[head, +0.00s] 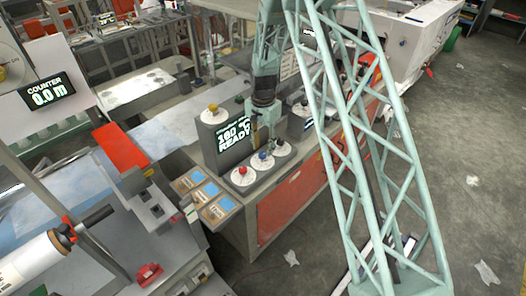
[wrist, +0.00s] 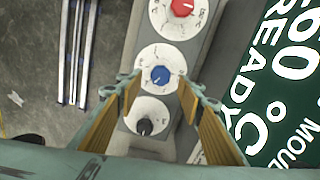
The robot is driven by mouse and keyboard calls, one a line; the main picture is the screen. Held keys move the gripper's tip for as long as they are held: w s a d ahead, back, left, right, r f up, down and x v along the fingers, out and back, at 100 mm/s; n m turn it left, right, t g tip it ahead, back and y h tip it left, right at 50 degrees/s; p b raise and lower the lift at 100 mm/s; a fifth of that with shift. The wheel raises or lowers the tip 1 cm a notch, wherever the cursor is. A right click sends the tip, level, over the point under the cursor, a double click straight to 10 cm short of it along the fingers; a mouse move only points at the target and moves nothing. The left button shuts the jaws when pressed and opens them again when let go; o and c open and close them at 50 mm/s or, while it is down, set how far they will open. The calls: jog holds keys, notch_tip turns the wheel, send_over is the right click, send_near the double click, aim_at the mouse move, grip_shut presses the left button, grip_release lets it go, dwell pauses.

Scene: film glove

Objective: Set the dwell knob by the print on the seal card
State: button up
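A row of three white dials with red, blue and black knobs sits on the grey press panel. The red knob (wrist: 182,8), blue knob (wrist: 160,75) and black knob (wrist: 145,127) show in the wrist view, and the blue knob also shows in the head view (head: 262,155). I cannot read which is the dwell knob. My gripper (wrist: 158,84) is open, its fingertips on either side of the blue knob with visible gaps; it also shows above the dials in the head view (head: 264,142). Several small cards (head: 205,192) lie left of the dials, their print too small to read; I cannot tell which is the seal card.
A lit display (head: 233,136) reading READY stands beside the dials. A counter display (head: 52,94) reads 0.0 m at the left. Grey floor lies beyond the press.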

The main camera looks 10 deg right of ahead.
aim_at(263, 153)
jog(key=shift+f, duration=1.55)
jog(key=c, duration=0.9)
